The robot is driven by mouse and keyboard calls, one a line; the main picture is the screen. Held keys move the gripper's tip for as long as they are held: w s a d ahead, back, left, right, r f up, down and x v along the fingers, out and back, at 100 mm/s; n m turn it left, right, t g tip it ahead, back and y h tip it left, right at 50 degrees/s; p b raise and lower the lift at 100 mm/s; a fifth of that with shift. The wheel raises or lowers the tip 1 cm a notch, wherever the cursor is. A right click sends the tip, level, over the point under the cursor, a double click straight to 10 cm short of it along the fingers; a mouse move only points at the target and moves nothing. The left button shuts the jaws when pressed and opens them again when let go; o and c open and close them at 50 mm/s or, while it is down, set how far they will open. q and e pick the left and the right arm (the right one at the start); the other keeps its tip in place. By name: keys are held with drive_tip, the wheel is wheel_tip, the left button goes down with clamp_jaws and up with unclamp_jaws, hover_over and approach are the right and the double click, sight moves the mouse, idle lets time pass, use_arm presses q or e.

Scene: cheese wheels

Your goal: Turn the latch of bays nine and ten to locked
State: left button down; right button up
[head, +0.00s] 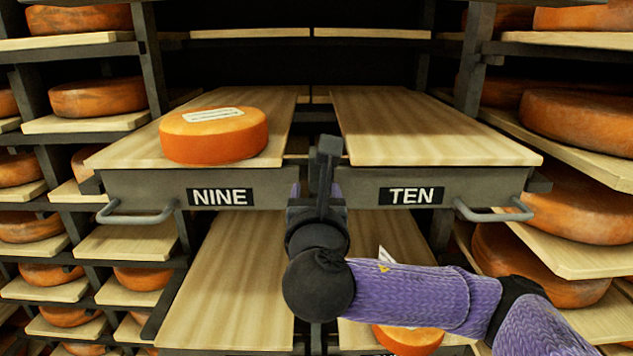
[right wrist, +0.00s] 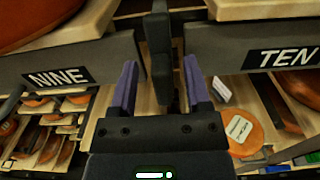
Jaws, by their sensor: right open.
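The latch (head: 328,148) is a dark bar at the gap between the NINE drawer front (head: 150,187) and the TEN drawer front (head: 360,190). In the right wrist view the latch (right wrist: 158,50) stands upright between the two fronts. My right gripper (head: 315,190) is in front of it, and its body hides the lower part. In the right wrist view my right gripper (right wrist: 160,75) is open, with one purple finger on each side of the latch. I cannot tell whether either finger touches it. My left gripper is not in view.
An orange cheese wheel (head: 214,135) with a white label sits on the NINE board (head: 125,155). The TEN board (head: 415,130) is bare. Metal handles stick out from NINE (head: 135,218) and TEN (head: 492,215). Racks of cheese line both sides.

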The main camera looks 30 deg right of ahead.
drive_tip(key=shift+w+d, duration=0.15)
drive_tip(key=shift+d, duration=0.05)
drive_tip(key=shift+s+a, duration=0.15)
drive_tip(key=shift+s, duration=0.05)
drive_tip(key=shift+c, duration=0.7)
clamp_jaws()
